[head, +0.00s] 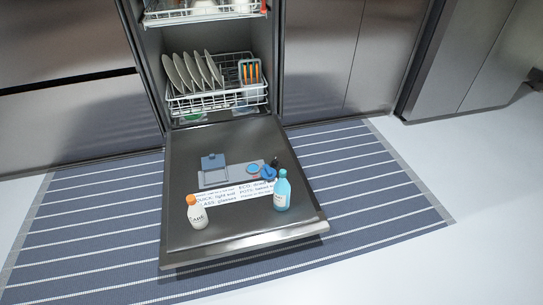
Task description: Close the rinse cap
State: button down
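The dishwasher door (185,215) is folded down flat, with its inner side facing up. On its dispenser panel is a small dark-blue round cap (268,173), which looks like the rinse cap. It sits just right of a light-blue round spot (254,168), which may be the rinse opening; at this size I cannot tell whether they are joined. A blue-grey flap (212,160) stands raised at the back of the grey detergent tray (213,178). My gripper is not in view.
A blue bottle (282,192) stands on the door close to the cap. A white bottle with an orange top (197,212) stands at front left. The lower rack (215,100) holds plates and an orange-filled basket (249,72). The striped runner (100,220) is clear.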

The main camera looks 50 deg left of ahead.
aim_at(269, 173)
jog(key=u, duration=0.55)
jog(key=i, duration=1.05)
jog(key=u, duration=1.25)
jog(key=i, duration=0.5)
jog(key=u, duration=0.4)
